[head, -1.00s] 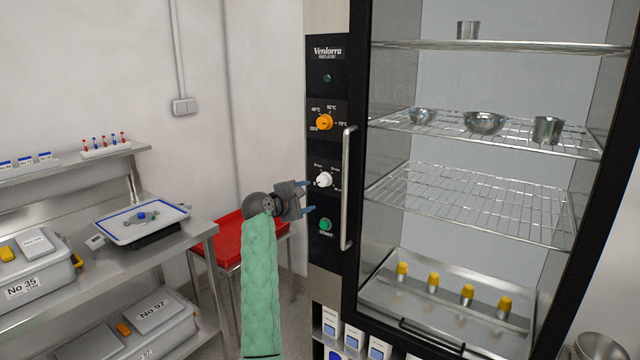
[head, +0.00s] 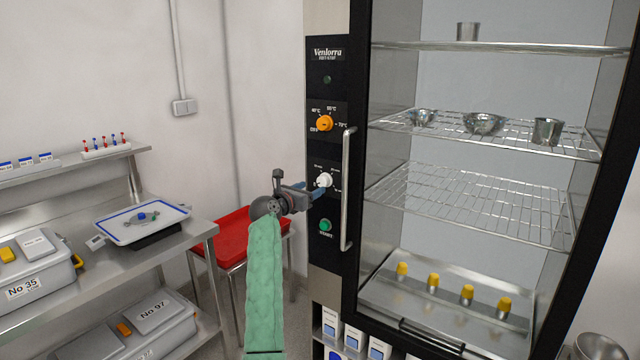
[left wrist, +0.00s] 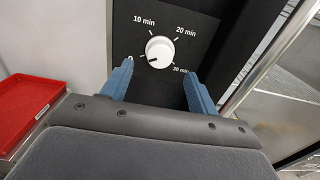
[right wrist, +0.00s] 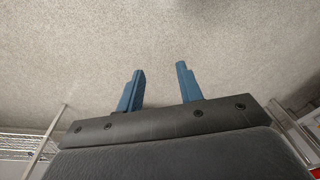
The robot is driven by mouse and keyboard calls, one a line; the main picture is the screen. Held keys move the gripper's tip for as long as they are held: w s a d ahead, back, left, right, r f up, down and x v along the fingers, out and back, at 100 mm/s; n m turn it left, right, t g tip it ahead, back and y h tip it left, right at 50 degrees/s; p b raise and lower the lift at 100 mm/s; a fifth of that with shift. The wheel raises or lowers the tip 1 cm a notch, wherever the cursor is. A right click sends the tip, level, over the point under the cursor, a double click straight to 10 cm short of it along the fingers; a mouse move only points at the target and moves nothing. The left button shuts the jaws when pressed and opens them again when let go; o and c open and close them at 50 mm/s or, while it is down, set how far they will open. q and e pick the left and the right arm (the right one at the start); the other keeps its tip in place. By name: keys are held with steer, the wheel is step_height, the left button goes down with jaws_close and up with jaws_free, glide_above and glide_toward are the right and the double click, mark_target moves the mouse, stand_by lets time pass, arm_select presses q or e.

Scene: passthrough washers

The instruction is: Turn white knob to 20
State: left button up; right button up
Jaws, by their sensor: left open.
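The white knob (head: 324,180) is on the black control panel of the cabinet. In the left wrist view the knob (left wrist: 160,51) shows a dark mark near its lower left edge, away from the 20 min label (left wrist: 187,31) at its upper right. My left gripper (head: 321,190) is at the panel. Its blue fingers (left wrist: 157,82) are open, one to each lower side of the knob, with clear gaps and no contact visible. My right gripper (right wrist: 160,80) is open and empty over the speckled floor; it is not in the head view.
An orange knob (head: 324,123) is above the white knob and a green start button (head: 325,226) below it. A vertical door handle (head: 347,188) stands out just right of the panel. A red tray (head: 232,238) is left of the cabinet.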

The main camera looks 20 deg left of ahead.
mark_target(321, 182)
arm_select(q)
steer(key=p+x, duration=0.1)
steer(key=x, duration=0.4)
steer(key=shift+w+r, duration=0.1)
steer(key=shift+w, duration=0.05)
steer(key=shift+w+d, duration=0.1)
steer(key=shift+w, duration=0.35)
arm_select(e)
step_height(321, 182, down, 7)
steer(key=s+d, duration=0.1)
steer(key=s, duration=0.1)
arm_select(q)
steer(key=shift+s, duration=0.1)
steer(key=c, duration=1)
arm_select(e)
steer(key=shift+s+r, duration=0.1)
